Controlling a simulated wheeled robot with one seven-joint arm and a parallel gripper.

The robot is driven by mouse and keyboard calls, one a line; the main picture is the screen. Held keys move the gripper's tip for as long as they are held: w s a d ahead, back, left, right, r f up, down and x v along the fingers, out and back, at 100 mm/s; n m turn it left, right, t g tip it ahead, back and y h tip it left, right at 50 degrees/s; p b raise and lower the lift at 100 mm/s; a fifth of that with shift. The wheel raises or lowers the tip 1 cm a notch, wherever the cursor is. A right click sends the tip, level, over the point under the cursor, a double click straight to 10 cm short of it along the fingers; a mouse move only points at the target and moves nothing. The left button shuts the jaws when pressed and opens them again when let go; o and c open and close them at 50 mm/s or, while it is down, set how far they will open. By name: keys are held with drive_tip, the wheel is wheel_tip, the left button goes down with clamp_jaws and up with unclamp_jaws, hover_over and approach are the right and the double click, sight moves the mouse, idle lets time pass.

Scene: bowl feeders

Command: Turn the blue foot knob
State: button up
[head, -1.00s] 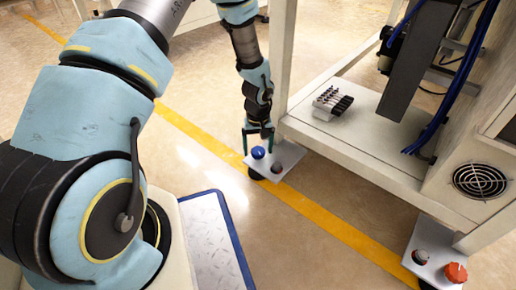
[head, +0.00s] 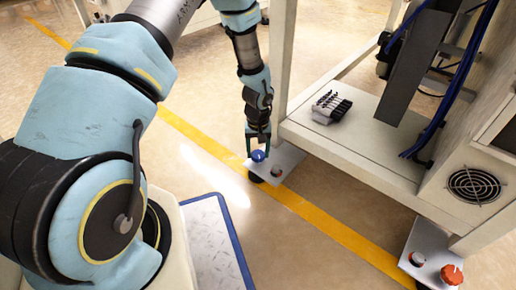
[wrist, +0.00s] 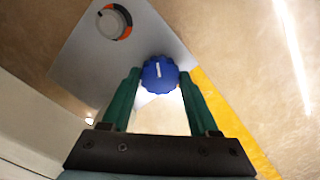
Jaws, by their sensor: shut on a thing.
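The blue foot knob (head: 258,156) sits on a light grey corner plate (head: 285,157) at the foot of the machine frame. In the wrist view the knob (wrist: 160,74) is round with a ridged rim and a white pointer line, which stands near upright in the picture. My gripper (head: 258,149) points down over it. In the wrist view its two green fingers (wrist: 160,80) stand on either side of the knob and are shut on it. The far sides of the contact are partly hidden.
A second small knob (wrist: 114,22) with an orange and dark ring shares the plate. Another foot plate at the lower right bears an orange-red knob (head: 451,274). The machine's shelf (head: 345,148) overhangs beside my gripper. Open floor lies to the left.

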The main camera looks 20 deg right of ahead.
sight(258, 154)
drive_tip(key=shift+m+p, duration=0.4)
drive_tip(key=shift+m, duration=0.1)
drive_tip(key=o, duration=1.4)
wheel_tip(258, 154, up, 11)
drive_tip(key=p, duration=0.5)
drive_tip(key=shift+f, duration=0.1)
